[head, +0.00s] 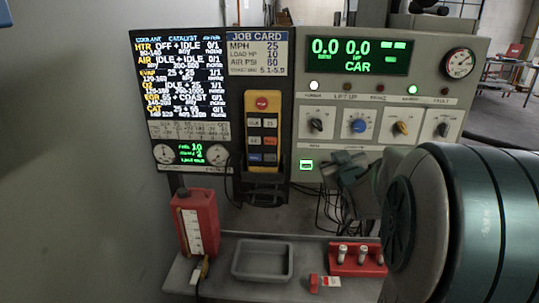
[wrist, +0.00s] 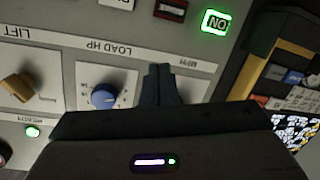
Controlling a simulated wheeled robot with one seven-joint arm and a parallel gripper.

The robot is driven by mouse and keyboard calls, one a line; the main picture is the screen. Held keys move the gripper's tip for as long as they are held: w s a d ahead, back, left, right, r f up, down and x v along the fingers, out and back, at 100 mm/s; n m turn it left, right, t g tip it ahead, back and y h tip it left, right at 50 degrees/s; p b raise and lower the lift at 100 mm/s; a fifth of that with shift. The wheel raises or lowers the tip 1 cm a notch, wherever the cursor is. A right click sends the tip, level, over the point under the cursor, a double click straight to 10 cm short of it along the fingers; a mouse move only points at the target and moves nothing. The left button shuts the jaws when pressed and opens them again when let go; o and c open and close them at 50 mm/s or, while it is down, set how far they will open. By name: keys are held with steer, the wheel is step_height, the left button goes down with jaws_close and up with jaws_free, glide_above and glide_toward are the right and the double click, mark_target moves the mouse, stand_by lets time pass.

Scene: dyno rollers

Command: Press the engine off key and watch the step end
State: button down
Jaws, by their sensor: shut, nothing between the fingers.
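The control panel (head: 470,160) is upright ahead of me. My gripper (head: 340,162) is at its lower edge, partly hidden by my own arm. In the wrist view my gripper (wrist: 159,72) is shut and empty, its tips in front of the panel near the MPH label. A green lit key (head: 306,164) shows left of the gripper; it reads ON in the wrist view (wrist: 216,21). A dark key with a red border (wrist: 171,8) sits beside it at the frame's top edge. I cannot read an engine off label. The digital readout (head: 358,50) shows 0.0 and 0.0 with CAR.
A yellow pendant (head: 262,100) with coloured keys hangs left of the panel, below the job card (head: 257,52). A text screen (head: 180,75) is farther left. A red bottle (head: 195,222), a grey tray (head: 262,277) and a red rack (head: 345,268) are on the shelf below.

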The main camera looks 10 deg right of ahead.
steer(key=s+a+f+n+y, duration=0.1)
steer(key=s+a+n+y, duration=0.1)
steer(key=a+n+y, duration=0.3)
steer(key=s+a+f+n+y+p, duration=0.1)
steer(key=s+a+f+n+y, duration=0.1)
steer(key=a+n+y, duration=0.4)
steer(key=a+n, duration=0.3)
steer(key=a, duration=0.4)
steer(key=shift+a+g, duration=0.25)
steer(key=shift+g, duration=0.15)
steer(key=shift+w, duration=0.1)
steer(key=p, duration=0.1)
glide_toward(270, 158)
steer(key=shift+w+a+f, duration=0.25)
steer(key=shift+w+a, duration=0.9)
steer(key=shift+w+a+f, duration=0.25)
steer(key=shift+w+a, duration=0.9)
steer(key=shift+w+d, duration=0.1)
steer(key=shift+w, duration=0.25)
